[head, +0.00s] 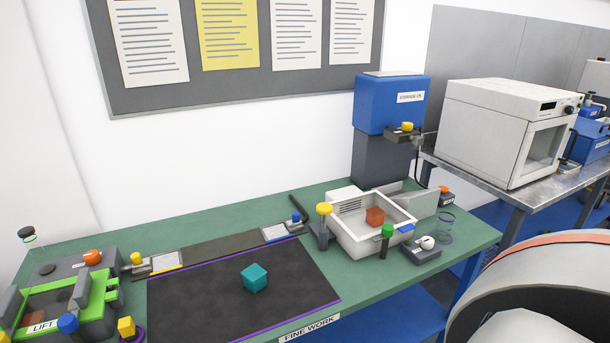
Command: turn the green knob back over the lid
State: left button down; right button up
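A green knob (387,230) tops a short dark post at the front of an open white box (350,237). The box stands on the green bench, and a red cube (375,216) lies inside it. A grey-white panel (415,204) stands behind the box on its right; I cannot tell whether it is the lid. The knob is beside the opening, and no lid covers the box. A yellow knob (324,209) tops another dark post on the left side of the box. Neither of my grippers is in view.
A teal cube (255,277) lies on the black mat (200,300). A green-framed fixture marked LIFT (75,305) is at left. A blue machine (390,104) is behind.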

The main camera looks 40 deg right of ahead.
aim_at(388, 230)
jog(key=z, duration=1.8)
jog(key=i+l, duration=0.2)
jog(key=l+z, duration=0.05)
jog(key=l, duration=0.05)
